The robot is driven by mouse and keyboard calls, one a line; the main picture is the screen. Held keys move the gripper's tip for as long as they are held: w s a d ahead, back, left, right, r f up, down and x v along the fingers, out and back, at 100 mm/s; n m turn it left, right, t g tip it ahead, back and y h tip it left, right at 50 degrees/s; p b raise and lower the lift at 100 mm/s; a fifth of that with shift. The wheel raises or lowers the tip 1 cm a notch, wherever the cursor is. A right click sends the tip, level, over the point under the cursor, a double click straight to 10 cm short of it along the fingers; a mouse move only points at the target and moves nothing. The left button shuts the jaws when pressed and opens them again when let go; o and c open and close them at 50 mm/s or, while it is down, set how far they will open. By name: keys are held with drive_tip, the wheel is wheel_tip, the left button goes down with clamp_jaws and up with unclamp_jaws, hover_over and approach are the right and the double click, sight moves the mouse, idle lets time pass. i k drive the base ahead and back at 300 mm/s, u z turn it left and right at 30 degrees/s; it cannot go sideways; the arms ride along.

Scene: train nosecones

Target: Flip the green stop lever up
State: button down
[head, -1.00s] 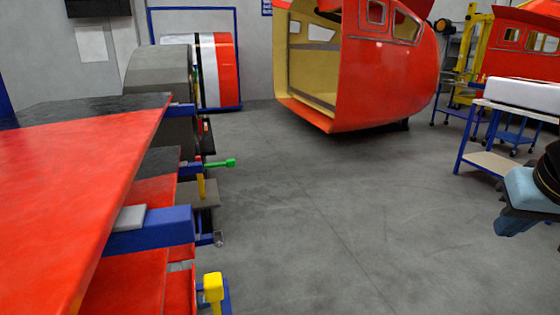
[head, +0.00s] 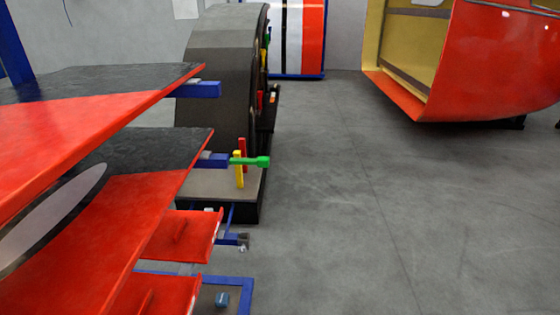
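The green stop lever (head: 250,161) sticks out to the right from the end of a blue rack arm (head: 212,160), left of the middle of the head view. It lies about level, with a thicker knob at its right end. A yellow lever (head: 239,168) and a red piece (head: 243,150) stand upright close by it. My gripper is not in the head view now.
A rack of red and black panels (head: 120,240) fills the left side. A dark rounded machine (head: 215,90) stands behind the lever. A red nosecone (head: 490,60) stands at the back right. The grey floor (head: 340,220) between is clear.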

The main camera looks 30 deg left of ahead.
sight(261, 162)
drive_tip(key=u, duration=0.4)
drive_tip(key=i, duration=1.1)
drive_tip(key=u, duration=0.6)
drive_tip(key=k, duration=0.85)
drive_tip(key=u, duration=0.15)
drive_tip(key=i, duration=0.95)
drive_tip(key=z, duration=0.05)
